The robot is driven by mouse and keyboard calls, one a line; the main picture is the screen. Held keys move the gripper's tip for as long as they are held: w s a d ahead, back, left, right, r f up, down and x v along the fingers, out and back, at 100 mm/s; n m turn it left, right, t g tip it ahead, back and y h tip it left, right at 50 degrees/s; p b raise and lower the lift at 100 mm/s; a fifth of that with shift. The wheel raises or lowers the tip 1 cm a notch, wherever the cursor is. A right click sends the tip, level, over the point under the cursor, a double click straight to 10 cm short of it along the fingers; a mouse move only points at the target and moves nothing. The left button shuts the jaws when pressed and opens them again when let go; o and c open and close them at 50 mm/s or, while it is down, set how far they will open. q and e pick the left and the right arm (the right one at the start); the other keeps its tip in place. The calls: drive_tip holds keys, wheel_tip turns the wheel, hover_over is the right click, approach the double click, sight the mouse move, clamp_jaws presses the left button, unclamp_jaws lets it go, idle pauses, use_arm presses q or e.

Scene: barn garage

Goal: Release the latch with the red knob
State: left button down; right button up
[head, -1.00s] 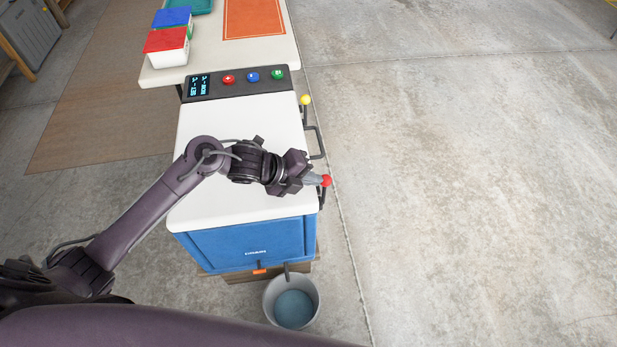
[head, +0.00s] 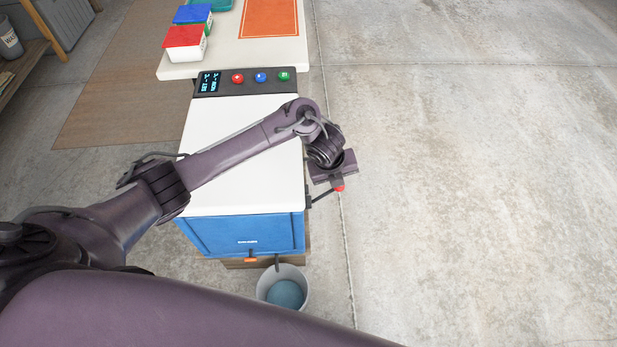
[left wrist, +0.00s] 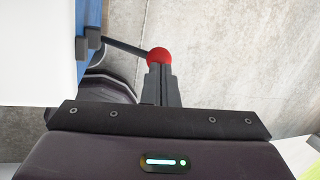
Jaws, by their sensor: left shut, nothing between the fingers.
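The red knob (head: 339,188) shows just past my left gripper (head: 335,178) in the head view, out to the right of the cabinet's side. Its dark latch lever (head: 322,195) sticks outward from the blue cabinet (head: 250,235). In the left wrist view the red knob (left wrist: 159,55) sits at the tips of my left gripper (left wrist: 160,70), with the lever (left wrist: 122,46) running left to the cabinet. The fingers are shut, with nothing between them; whether they touch the knob is unclear. My right gripper is out of view.
The cabinet's white top (head: 235,170) has a control panel (head: 245,80) at its far end. A grey bucket (head: 283,287) stands in front. A table (head: 285,50) with coloured-lid boxes is behind. The concrete floor at right is clear.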

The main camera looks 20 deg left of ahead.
use_arm(q)
drive_tip(key=shift+w+d+f+b, duration=0.35)
drive_tip(key=shift+d+f+b, duration=0.25)
drive_tip(key=shift+d+f, duration=0.2)
drive_tip(key=shift+s+a, duration=0.1)
drive_tip(key=shift+a, duration=0.2)
drive_tip(key=shift+s+a+f, duration=0.15)
drive_tip(key=shift+s+a, duration=0.05)
drive_tip(key=shift+a, duration=0.2)
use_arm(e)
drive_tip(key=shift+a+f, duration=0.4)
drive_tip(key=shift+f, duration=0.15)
